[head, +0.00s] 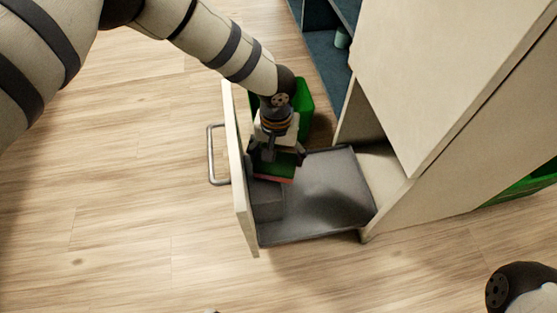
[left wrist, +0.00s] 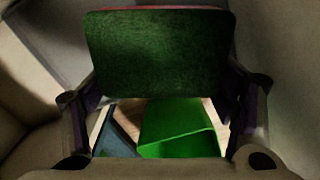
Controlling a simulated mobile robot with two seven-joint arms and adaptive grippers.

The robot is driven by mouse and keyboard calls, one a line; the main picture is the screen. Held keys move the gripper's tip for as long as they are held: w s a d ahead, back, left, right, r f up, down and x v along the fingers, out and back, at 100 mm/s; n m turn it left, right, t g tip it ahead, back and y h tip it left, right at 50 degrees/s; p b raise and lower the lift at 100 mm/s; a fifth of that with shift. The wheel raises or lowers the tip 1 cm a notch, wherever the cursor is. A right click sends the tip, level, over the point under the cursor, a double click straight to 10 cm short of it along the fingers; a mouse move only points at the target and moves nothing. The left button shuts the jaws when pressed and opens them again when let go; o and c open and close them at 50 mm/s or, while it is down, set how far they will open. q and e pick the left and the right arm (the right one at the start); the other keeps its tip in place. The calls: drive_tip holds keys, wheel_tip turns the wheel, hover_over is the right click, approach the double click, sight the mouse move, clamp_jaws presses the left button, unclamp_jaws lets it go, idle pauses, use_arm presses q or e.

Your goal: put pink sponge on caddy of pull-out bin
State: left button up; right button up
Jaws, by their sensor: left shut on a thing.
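The pink sponge (head: 283,180) has a dark green scouring face and a pink edge. My left gripper (head: 275,158) is shut on it, with a finger at each side. In the left wrist view the sponge's green face (left wrist: 158,55) fills the upper middle, with a thin pink edge on top. The pull-out bin (head: 322,190) is drawn out, showing a grey tray inside. The grey caddy (head: 267,208) sits against the inner side of its front panel. The sponge is over the caddy's far end; I cannot tell whether they touch.
The front panel (head: 240,190) with its metal handle (head: 213,155) stands left of the tray. A green bin (head: 304,98) stands beyond the drawer. The cabinet (head: 440,80) rises at the right, with another green crate (head: 525,188) beyond it. Wooden floor at left is clear.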

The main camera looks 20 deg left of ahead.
use_arm(q)
wheel_tip(320, 180, down, 2)
drive_tip(key=shift+f, duration=0.2)
drive_tip(key=shift+r, duration=0.15)
use_arm(e)
drive_tip(key=shift+s+f, duration=0.15)
drive_tip(key=shift+f, duration=0.15)
use_arm(q)
drive_tip(key=o, duration=0.9)
drive_tip(key=shift+o, duration=0.2)
drive_tip(key=r+p, duration=0.4)
drive_tip(key=r, duration=0.8)
drive_tip(key=shift+s, duration=0.2)
use_arm(e)
drive_tip(key=w+r, duration=0.2)
drive_tip(key=r, duration=0.1)
drive_tip(key=shift+r+t, duration=0.15)
drive_tip(key=shift+t, duration=0.25)
